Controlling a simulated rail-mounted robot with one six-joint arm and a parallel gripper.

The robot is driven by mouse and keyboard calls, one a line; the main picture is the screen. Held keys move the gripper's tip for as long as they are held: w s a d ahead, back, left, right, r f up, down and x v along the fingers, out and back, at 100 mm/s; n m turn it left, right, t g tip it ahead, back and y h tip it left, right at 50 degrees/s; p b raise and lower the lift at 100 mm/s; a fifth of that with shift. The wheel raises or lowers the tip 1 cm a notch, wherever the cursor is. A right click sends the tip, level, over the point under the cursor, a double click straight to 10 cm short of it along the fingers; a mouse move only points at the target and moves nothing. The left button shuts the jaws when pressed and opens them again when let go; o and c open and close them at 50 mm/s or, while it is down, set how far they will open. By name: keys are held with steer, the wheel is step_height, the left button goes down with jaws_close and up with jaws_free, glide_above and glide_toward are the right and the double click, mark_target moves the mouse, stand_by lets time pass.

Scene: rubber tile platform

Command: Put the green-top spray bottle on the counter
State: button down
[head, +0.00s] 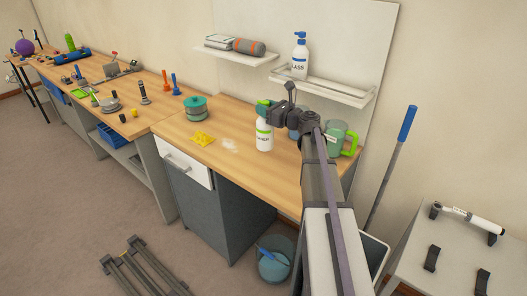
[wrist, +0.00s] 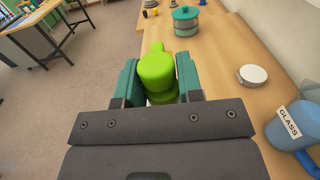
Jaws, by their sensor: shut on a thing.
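In the wrist view the body of the bottle is mostly hidden below the top and my gripper.
A yellow sponge (head: 202,139), a pale smear (head: 229,145) and a teal-lidded pot (head: 196,108) are to the left. A green-handled jug (head: 340,138) is to the right. A shelf with a white bottle (head: 299,57) hangs above. A blue jug marked GLASS (wrist: 293,130) is close by.

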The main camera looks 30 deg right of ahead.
mark_target(265, 128)
step_height(265, 128, down, 9)
steer(key=b, duration=0.7)
steer(key=shift+r, duration=0.15)
steer(key=shift+r+p, duration=0.3)
steer(key=shift+f, duration=0.25)
steer(key=c, duration=0.8)
jaws_free()
steer(key=shift+r, duration=0.1)
steer(key=shift+r, duration=0.1)
